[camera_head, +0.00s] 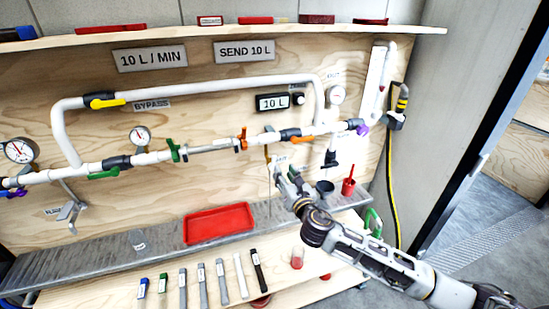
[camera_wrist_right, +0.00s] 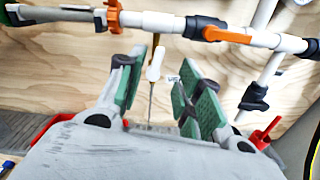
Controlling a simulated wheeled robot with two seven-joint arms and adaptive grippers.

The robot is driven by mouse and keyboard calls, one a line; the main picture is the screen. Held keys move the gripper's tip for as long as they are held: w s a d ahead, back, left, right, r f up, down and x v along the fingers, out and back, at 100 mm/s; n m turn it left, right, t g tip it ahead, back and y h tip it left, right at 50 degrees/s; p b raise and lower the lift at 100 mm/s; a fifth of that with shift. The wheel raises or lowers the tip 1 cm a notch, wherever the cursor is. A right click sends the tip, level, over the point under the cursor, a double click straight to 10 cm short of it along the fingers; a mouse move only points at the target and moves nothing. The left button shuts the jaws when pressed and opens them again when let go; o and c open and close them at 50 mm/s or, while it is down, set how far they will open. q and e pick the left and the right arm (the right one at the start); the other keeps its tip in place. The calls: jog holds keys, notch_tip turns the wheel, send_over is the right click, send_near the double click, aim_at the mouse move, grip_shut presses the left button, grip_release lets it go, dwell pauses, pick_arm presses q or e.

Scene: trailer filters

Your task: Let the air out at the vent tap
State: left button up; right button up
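My right gripper (camera_head: 277,170) is near the panel, below the main white pipe; in the wrist view its green-padded fingers (camera_wrist_right: 165,98) are apart. My left gripper is out of view.
The pipe carries an orange handle (camera_head: 242,139) and green handles (camera_head: 174,150). A red tray (camera_head: 218,223) and a red cup (camera_head: 348,187) are on the grey ledge (camera_head: 110,258). Several filters or tools lie below. A yellow hose (camera_head: 391,180) hangs at the right.

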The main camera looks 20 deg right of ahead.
aim_at(275, 158)
jog(key=shift+w+a+p, duration=0.2)
jog(key=shift+w+p, duration=0.1)
jog(key=shift+w, duration=5.15)
grip_shut()
